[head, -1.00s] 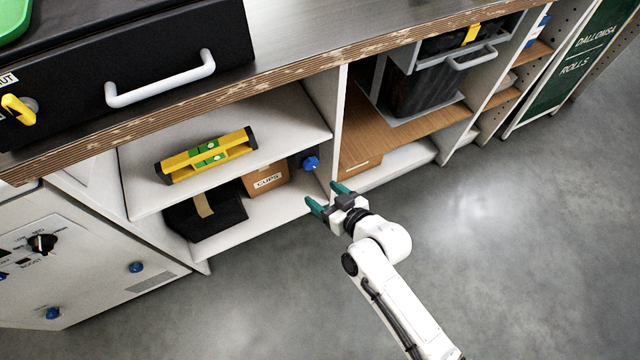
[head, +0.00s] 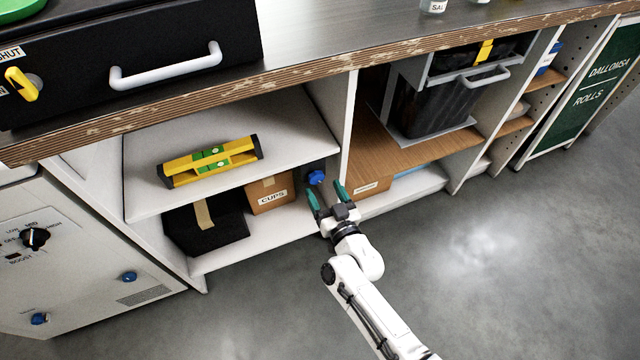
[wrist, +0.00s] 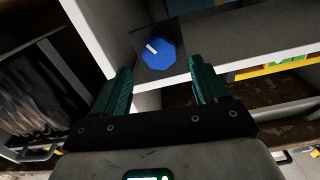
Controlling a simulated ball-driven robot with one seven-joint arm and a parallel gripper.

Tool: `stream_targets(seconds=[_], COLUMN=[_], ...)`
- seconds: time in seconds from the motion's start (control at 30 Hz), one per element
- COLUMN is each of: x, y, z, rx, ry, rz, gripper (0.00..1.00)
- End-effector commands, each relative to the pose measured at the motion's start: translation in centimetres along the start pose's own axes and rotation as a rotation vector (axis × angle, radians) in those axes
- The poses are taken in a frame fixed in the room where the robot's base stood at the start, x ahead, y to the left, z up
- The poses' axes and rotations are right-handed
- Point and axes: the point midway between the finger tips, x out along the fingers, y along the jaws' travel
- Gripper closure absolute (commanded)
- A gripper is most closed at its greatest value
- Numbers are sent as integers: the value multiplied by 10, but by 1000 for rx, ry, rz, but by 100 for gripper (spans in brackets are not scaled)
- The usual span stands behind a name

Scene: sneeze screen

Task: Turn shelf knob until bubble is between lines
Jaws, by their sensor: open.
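The blue shelf knob (head: 316,177) is on a dark plate under the upper white shelf, at its right end by the upright panel. In the wrist view the knob (wrist: 160,52) has a white mark at its upper left and shows between and beyond my fingertips. My gripper (head: 326,192) is open and empty, just in front of the knob; its green fingers (wrist: 160,78) are apart. I see no contact with the knob. The yellow level (head: 211,161) with green vials lies on the upper shelf (head: 290,135). Its bubble is too small to make out.
Below the shelf are a box marked CUPS (head: 270,193) and a black bag (head: 205,228). The upright panel (head: 347,125) stands close to my gripper's right. Blue knobs (head: 129,277) also sit on the white cabinet at left. The floor in front is clear.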

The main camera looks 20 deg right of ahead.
Motion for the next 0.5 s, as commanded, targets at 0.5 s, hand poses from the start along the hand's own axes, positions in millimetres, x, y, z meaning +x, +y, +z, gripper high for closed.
stream_targets(seconds=[0.5], x=[37], y=[0], z=[1], rx=[0], ry=[-2], rz=[-1], gripper=[28])
